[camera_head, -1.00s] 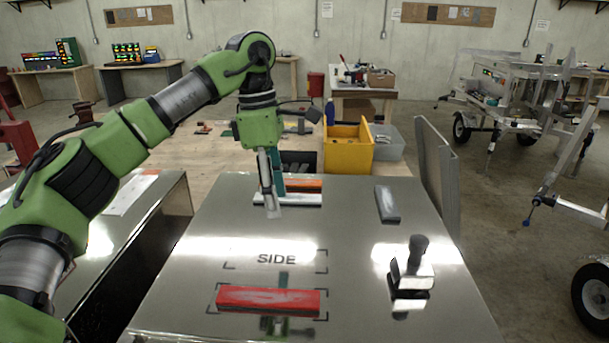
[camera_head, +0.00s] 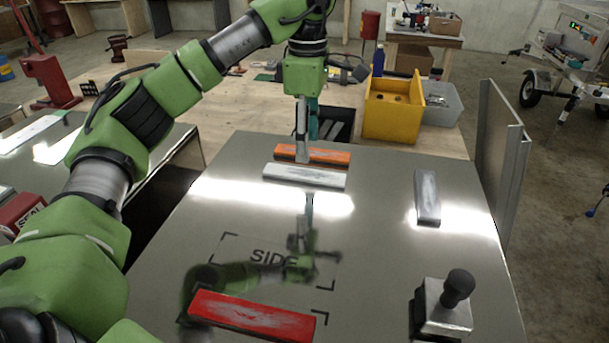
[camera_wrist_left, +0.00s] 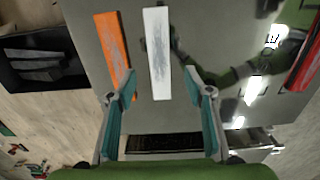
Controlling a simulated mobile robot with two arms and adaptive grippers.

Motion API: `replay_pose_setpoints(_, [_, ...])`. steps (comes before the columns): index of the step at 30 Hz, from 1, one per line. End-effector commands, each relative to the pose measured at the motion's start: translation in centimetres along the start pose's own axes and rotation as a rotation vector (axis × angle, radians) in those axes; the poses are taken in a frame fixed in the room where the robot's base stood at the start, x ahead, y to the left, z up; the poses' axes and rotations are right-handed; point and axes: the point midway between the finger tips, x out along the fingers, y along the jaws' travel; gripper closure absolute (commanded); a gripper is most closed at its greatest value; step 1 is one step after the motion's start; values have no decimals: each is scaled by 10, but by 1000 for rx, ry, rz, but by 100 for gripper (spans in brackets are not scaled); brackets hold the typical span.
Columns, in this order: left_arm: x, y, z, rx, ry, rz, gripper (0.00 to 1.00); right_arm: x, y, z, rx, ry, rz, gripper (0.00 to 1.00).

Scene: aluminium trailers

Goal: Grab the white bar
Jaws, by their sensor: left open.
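The white bar (camera_head: 304,176) lies flat on the shiny metal tabletop (camera_head: 380,240), just in front of an orange bar (camera_head: 313,154). In the left wrist view the white bar (camera_wrist_left: 157,52) lies ahead of the jaws, between the lines of the two fingers, with the orange bar (camera_wrist_left: 113,46) to its left. My left gripper (camera_head: 307,150) points down above the bars in the head view. Its teal-padded fingers (camera_wrist_left: 160,95) are spread wide with nothing between them. My right gripper does not show.
A red bar (camera_head: 252,316) lies near the front by the "SIDE" marking. A grey bar (camera_head: 427,197) and a block with a black knob (camera_head: 446,305) are on the right. A yellow bin (camera_head: 393,106) and a grey bin (camera_head: 440,102) stand behind. An upright panel (camera_head: 500,150) borders the right edge.

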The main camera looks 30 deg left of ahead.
Motion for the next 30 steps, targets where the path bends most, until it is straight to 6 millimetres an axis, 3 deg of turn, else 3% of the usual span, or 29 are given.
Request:
replay_pose_setpoints(9, [25, -1, -2, -2, 2, -3, 53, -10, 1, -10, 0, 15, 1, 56])
replay_pose_setpoints(18, [66, -1, -4, -1, 1, -2, 53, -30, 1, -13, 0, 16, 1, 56])
replay_pose_setpoints(26, [71, 0, -3, 0, 0, 1, 53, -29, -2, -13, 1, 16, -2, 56])
replay_pose_setpoints(30, [71, 0, -3, 0, 0, 1, 84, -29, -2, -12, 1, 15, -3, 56])
